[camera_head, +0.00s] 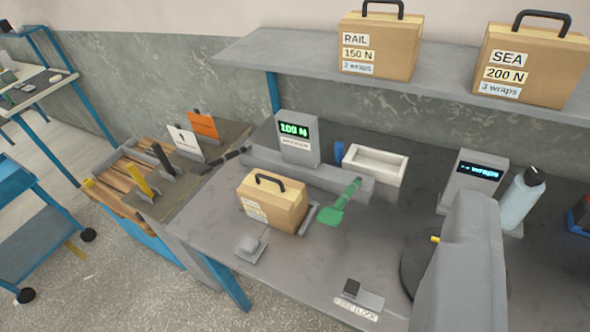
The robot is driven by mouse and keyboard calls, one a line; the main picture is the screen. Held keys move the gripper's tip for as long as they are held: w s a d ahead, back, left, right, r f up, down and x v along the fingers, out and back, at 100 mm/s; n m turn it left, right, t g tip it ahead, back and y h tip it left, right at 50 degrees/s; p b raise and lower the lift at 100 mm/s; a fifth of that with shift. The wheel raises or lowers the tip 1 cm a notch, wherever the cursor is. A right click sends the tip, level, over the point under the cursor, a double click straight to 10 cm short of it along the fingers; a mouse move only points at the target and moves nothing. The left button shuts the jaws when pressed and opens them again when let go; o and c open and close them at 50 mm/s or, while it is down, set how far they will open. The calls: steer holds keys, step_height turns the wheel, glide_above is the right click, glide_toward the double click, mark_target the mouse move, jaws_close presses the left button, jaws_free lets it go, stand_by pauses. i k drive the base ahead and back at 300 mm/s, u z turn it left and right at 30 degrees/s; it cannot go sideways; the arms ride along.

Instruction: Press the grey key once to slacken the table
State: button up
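A small switch block near the table's front edge carries a raised dark key (352,287) and a flatter grey key (371,299). The white label (356,310) in front seems to read FREE and LOCK. A dark round table (413,268) lies flat to the right, with a small yellow piece (435,239) at its far side. A large smooth grey shape (462,262) hides its right part; I cannot tell what it is. Another grey knob (250,245) sits on a plate at the front left. No fingertips of my gripper show.
A cardboard case (272,205), a green-handled tool (343,203), a "100 N" display (297,138), a white tray (375,165), a "wraps" display (478,176) and a bottle (522,198) stand on the workbench (300,262). A shelf (300,62) holds two labelled cases. Open floor lies front left.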

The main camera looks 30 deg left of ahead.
mark_target(250, 245)
steer(key=u, duration=0.9)
steer(key=k, duration=0.5)
steer(key=u, duration=0.1)
steer(key=i, duration=0.45)
